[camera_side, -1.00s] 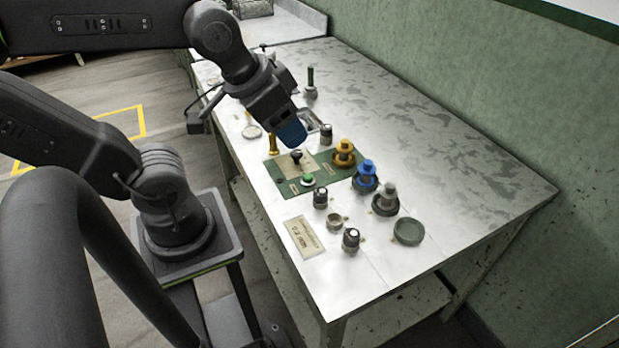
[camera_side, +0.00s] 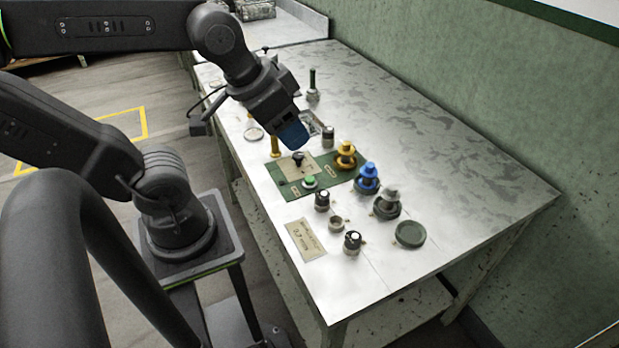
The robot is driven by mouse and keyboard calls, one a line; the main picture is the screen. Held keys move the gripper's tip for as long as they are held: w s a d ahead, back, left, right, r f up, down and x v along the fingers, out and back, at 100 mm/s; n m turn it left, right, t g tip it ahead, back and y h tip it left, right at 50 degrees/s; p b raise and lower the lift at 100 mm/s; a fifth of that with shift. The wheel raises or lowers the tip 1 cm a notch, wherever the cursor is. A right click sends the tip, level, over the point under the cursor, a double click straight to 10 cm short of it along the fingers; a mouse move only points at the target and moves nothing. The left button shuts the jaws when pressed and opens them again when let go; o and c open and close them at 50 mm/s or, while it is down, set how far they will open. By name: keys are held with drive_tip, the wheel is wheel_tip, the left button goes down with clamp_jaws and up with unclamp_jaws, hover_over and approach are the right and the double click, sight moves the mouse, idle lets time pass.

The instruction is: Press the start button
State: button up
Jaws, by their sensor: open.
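A green button (camera_side: 310,181) sits in a light ring on the front part of the green panel (camera_side: 295,193); it is probably the start button, but its label is too small to read. A dark-knobbed lever (camera_side: 298,158) stands on the panel's beige plate, behind the button. My gripper (camera_side: 293,137) has blue finger ends pointing down above the table, behind the lever and up and to the left of the button in the picture. It appears apart from the button, and I see nothing held. The gap between the fingers is not clearly visible.
A yellow spool (camera_side: 346,154), a blue spool (camera_side: 367,178) and a grey spool (camera_side: 387,204) stand right of the panel. Dark knobs (camera_side: 322,200) (camera_side: 352,241), a label card (camera_side: 305,240) and a green dish (camera_side: 410,234) lie nearer. A brass post (camera_side: 275,146) stands close to my gripper.

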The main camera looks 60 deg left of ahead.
clamp_jaws()
idle(0.3)
idle(1.2)
